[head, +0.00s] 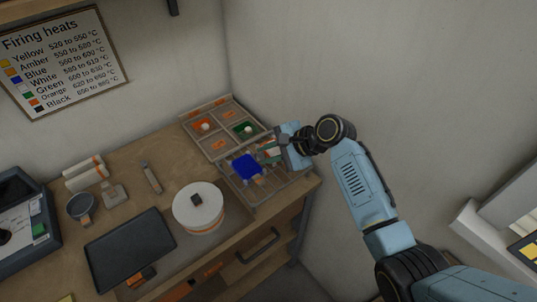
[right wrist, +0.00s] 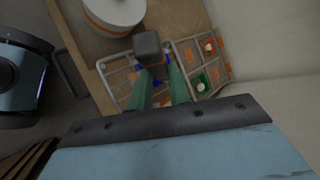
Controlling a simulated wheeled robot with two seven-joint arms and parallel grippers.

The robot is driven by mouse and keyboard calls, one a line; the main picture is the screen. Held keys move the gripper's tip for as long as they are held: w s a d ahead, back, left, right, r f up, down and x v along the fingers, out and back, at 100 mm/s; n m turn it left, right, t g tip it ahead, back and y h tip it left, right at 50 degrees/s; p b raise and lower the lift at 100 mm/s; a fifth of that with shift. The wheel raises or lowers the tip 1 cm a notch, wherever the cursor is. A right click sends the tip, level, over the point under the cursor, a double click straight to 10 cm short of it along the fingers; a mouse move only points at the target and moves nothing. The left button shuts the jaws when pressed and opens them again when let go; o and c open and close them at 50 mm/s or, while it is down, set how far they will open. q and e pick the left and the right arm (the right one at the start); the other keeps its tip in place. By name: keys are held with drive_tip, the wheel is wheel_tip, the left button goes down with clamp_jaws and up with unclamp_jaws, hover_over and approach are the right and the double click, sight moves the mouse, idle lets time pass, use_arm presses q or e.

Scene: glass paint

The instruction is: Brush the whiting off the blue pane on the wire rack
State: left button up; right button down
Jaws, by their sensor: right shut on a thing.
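The blue pane (head: 246,166) lies on the wire rack (head: 250,202) near the right end of the bench. Whiting on it is too small to make out. My right gripper (head: 270,152) is over the rack, at the pane's right side. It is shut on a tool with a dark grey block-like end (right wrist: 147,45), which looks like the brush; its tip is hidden. I cannot tell whether the tool touches the pane. My left gripper is out of view.
A divided tray (head: 212,146) with orange and green compartments stands behind the rack. A white round drum (head: 198,208) with a dark knob is left of it. A dark tray (head: 130,250), a cup (head: 81,207) and rolls (head: 84,173) lie further left. A wall closes the right side.

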drive_tip(key=shift+r, duration=0.15)
wheel_tip(320, 180, up, 11)
idle(0.9)
